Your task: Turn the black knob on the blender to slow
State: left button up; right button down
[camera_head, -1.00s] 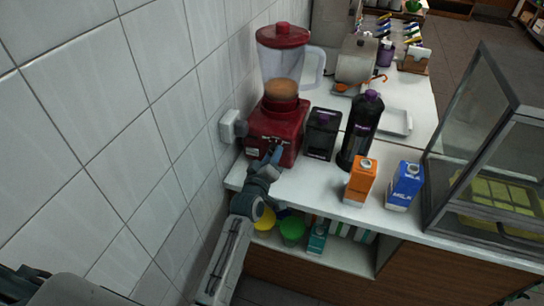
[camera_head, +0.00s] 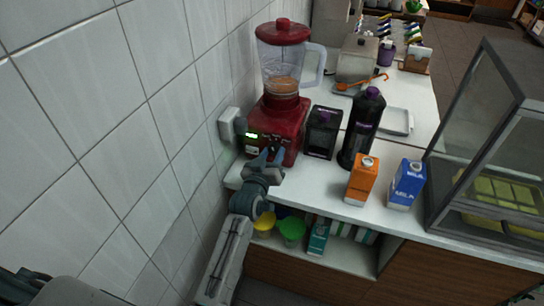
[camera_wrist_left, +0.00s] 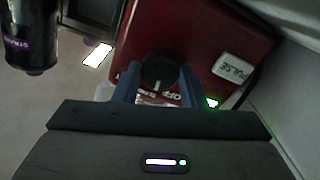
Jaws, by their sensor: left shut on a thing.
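The red blender (camera_head: 277,125) stands on the white counter against the tiled wall. Its clear jug (camera_head: 285,65) holds something brown under a red lid, and a small green display is lit on its front. My left gripper (camera_head: 268,156) is at the lower front of the blender. In the left wrist view, the black knob (camera_wrist_left: 160,72) sits between the fingertips of my left gripper (camera_wrist_left: 163,82), which is shut on it. The labels OFF and PULSE show near the knob; other dial labels are partly hidden. My right gripper is not in view.
A black box (camera_head: 323,132) and a dark bottle (camera_head: 362,127) stand right of the blender. An orange carton (camera_head: 362,180) and a blue carton (camera_head: 407,184) stand near the counter's front edge. A glass case (camera_head: 490,140) is at right. Cups sit on the shelf below.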

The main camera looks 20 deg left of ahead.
pick_arm(q)
jog(key=shift+m, duration=0.8)
jog(key=o, duration=1)
jog(key=s+b, duration=0.3)
jog(key=s, duration=0.8)
jog(key=shift+a, duration=0.15)
jog(key=shift+f, duration=0.1)
